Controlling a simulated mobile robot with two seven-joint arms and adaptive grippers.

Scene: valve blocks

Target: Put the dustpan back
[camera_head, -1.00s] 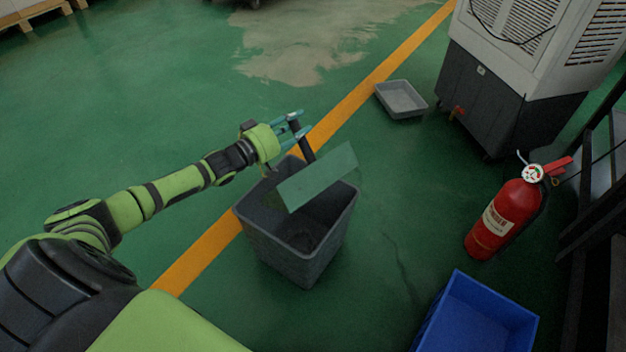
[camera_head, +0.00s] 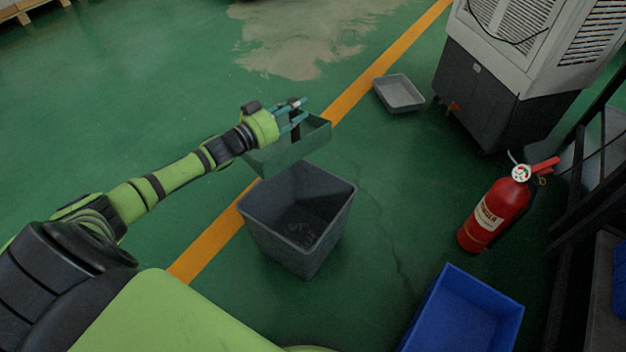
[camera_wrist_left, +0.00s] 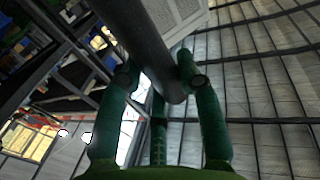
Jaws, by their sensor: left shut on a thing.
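The dustpan (camera_head: 290,149) is a green pan with a dark handle. My left gripper (camera_head: 294,115) is shut on its handle and holds it in the air, just beyond the far rim of the grey bin. The pan looks roughly level, with its long front side facing me. In the left wrist view the dark handle (camera_wrist_left: 158,62) runs between the green fingers of my gripper (camera_wrist_left: 160,85); the pan itself is not visible there. My right gripper is not in view.
The open grey bin (camera_head: 262,232) stands on the green floor, with small debris inside. A grey tray (camera_head: 399,93) lies by the orange line. A blue crate (camera_head: 462,318), red fire extinguisher (camera_head: 494,217) and large cooler unit (camera_head: 500,100) stand to the right.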

